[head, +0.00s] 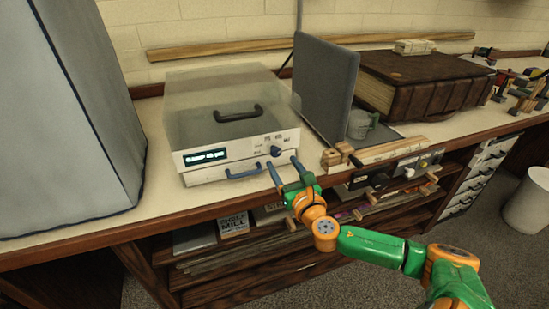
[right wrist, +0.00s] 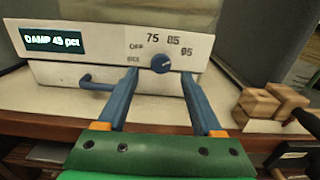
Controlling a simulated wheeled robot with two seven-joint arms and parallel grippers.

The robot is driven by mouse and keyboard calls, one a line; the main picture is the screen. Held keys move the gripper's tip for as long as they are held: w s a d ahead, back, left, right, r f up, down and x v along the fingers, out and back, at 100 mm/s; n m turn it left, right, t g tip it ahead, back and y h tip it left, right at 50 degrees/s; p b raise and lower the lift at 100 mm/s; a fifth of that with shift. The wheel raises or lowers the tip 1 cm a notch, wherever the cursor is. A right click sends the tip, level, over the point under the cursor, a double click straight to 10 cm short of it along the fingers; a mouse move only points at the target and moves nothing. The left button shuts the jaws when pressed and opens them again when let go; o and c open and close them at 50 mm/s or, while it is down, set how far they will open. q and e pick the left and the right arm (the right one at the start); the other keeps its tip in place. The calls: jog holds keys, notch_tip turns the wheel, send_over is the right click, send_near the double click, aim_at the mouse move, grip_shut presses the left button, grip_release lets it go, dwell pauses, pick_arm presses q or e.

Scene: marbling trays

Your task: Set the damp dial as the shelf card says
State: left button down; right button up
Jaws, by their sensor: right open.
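The damp dial is a small dark blue knob (head: 275,151) on the white front of a box with a clear lid. In the right wrist view the knob (right wrist: 161,63) has marks OFF, 75, 85, 95 and a blurred one around it; its pointer direction is unclear. The display (right wrist: 53,41) reads "DAMP 45 pct". My right gripper (head: 282,162) is open and empty, its blue fingers toward the panel, just below and in front of the knob. A white card (head: 234,223) under the counter seems to read "SHELF MILL"; I cannot read any setting on it. My left gripper is out of view.
The box has a dark lid handle (head: 238,113) and a blue drawer handle (head: 245,173) below the panel. A grey upright panel (head: 325,88) stands close at right, with wooden blocks (head: 341,156) nearby. A large grey covered shape (head: 65,110) fills the left.

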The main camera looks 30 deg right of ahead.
aim_at(277, 154)
jog(key=x, duration=0.5)
jog(key=shift+d+f, duration=0.1)
grip_shut()
